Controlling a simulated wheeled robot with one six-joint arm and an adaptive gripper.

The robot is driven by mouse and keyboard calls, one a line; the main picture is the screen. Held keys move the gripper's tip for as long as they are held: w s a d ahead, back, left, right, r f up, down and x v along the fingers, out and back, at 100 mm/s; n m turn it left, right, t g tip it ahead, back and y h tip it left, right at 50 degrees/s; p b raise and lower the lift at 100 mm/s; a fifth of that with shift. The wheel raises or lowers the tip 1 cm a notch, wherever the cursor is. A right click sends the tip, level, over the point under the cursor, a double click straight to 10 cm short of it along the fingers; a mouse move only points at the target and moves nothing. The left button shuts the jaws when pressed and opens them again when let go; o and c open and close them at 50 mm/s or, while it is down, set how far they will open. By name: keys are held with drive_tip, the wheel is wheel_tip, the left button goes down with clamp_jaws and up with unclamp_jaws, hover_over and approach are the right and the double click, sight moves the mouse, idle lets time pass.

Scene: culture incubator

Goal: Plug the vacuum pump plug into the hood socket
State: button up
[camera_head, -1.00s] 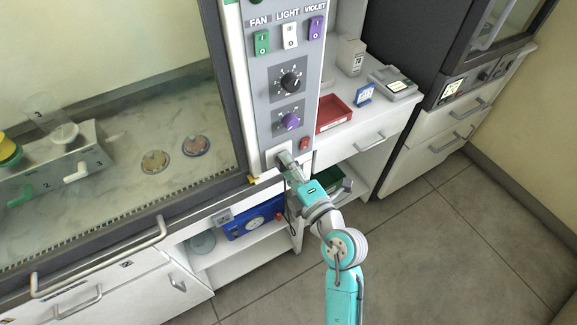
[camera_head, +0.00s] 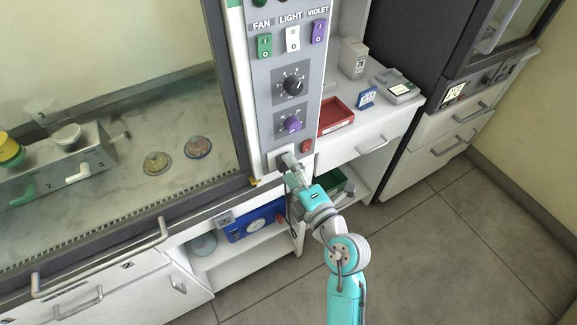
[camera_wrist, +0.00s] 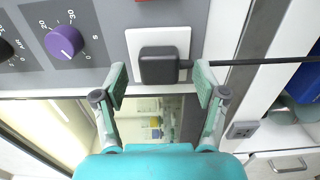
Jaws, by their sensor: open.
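The black vacuum pump plug (camera_wrist: 159,66) sits against the white hood socket plate (camera_wrist: 184,40) in the wrist view. Its black cable leaves to the right. I cannot see its prongs or any gap behind it. My gripper (camera_wrist: 161,82) is open, with one finger on each side of the plug and clear space between the fingers and the plug. The blue vacuum pump (camera_head: 252,222) stands on the shelf below.
The control panel (camera_head: 264,95) has switches and a purple knob (camera_head: 292,124) above the socket. A red tray (camera_head: 335,116) lies on the counter to the right. A green bin (camera_head: 331,181) is under that counter, close to my gripper. The floor at right is clear.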

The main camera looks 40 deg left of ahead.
drive_tip(key=v, duration=1.1)
drive_tip(key=s+d+f+m+t+h, duration=0.1)
drive_tip(key=s+d+m+t+h, duration=0.45)
drive_tip(key=d+m, duration=0.55)
drive_tip(key=s+d+f+m+t+h, duration=0.1)
drive_tip(key=s+d+m+t+h, duration=0.35)
drive_tip(key=s+d+m, duration=0.75)
drive_tip(key=s+d+f+m+g+h, duration=0.2)
drive_tip(key=s+d+f+m+h, duration=0.2)
drive_tip(key=d, duration=0.7)
drive_tip(key=s+m+h, duration=0.2)
drive_tip(key=s+m, duration=0.2)
drive_tip(key=s, duration=0.1)
drive_tip(key=shift+d+m+h, duration=0.3)
